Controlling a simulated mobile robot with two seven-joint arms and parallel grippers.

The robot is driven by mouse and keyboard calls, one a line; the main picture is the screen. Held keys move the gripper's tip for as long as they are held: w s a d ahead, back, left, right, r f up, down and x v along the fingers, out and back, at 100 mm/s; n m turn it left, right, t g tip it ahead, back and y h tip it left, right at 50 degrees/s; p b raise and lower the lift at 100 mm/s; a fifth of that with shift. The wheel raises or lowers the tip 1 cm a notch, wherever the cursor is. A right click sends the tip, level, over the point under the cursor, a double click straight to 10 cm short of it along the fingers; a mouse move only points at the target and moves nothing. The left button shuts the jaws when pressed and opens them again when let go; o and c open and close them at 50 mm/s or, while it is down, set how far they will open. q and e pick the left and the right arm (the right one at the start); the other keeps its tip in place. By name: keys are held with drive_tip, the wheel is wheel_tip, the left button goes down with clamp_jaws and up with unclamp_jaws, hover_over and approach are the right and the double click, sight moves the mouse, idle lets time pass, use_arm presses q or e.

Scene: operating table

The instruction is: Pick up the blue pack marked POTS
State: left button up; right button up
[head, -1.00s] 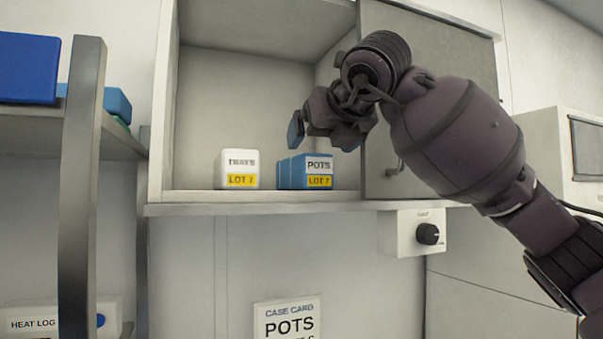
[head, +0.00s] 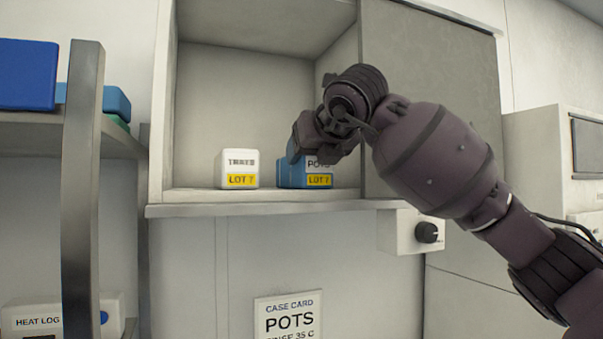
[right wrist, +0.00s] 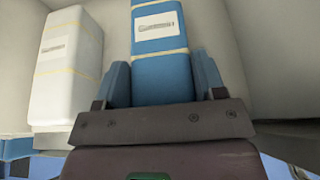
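The blue pack (head: 318,179) marked POTS, with a yellow LOT label, stands on the floor of the open wall cabinet. My right gripper (head: 309,150) is at its top and covers part of it in the head view. In the right wrist view, the gripper's two blue fingers (right wrist: 162,84) stand spread on either side of the blue pack (right wrist: 162,75). I cannot tell whether they touch it. A white pack (head: 237,169) with a yellow LOT label stands to its left. My left gripper is not in view.
The cabinet door (head: 430,90) is at the right, behind my right arm. A control box with a black knob (head: 427,232) sits below it. A case card (head: 289,315) reading POTS is on the wall below. A shelf with blue boxes (head: 28,75) stands at left.

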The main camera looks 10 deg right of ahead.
drive_tip(key=c, duration=0.3)
drive_tip(key=shift+r, duration=0.1)
